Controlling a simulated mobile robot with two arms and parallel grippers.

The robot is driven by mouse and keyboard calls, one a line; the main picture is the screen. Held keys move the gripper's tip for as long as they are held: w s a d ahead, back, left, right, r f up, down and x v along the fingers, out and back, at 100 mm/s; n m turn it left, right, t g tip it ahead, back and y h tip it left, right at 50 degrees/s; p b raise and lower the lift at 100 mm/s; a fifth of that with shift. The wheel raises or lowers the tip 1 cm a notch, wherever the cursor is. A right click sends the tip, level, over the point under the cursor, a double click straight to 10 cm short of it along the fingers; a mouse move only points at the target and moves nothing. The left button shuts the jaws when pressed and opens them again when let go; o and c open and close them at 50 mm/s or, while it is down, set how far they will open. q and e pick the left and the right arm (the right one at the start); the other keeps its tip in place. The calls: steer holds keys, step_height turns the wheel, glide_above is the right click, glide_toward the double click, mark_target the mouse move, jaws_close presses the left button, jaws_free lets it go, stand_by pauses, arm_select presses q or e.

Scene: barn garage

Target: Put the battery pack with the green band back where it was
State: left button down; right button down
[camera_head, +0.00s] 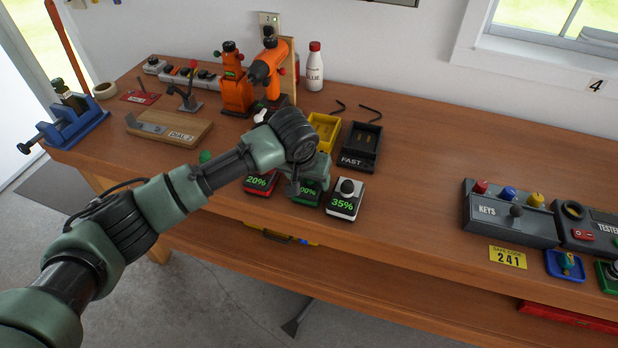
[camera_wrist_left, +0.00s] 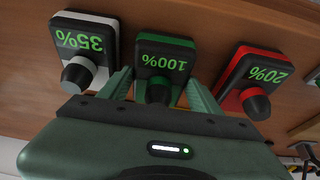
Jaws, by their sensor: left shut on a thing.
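The battery pack with the green band (camera_head: 308,196) reads 100% and is in the row at the bench's front edge. It also shows in the wrist view (camera_wrist_left: 165,62). My left gripper (camera_head: 307,178) is shut on its dark knob, with one finger on each side in the wrist view (camera_wrist_left: 158,92). The gripper hides part of the pack in the head view. I cannot tell whether the pack touches the bench. A red-banded pack (camera_head: 260,182) reading 20% is to its left, and a white-banded pack (camera_head: 344,200) reading 35% is to its right. My right gripper is not in view.
Behind the packs are a yellow charger (camera_head: 323,132) and a black charger marked FAST (camera_head: 360,148). An orange drill (camera_head: 268,68) and a glue bottle (camera_head: 315,68) stand farther back. A KEYS box (camera_head: 510,222) is at right. Bench between it and the packs is clear.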

arm_select(q)
steer(key=c, duration=0.6)
jaws_free()
steer(key=shift+f, duration=0.15)
steer(key=shift+b+v, duration=0.9)
steer(key=shift+v, duration=5.3)
steer(key=shift+d+f, duration=0.1)
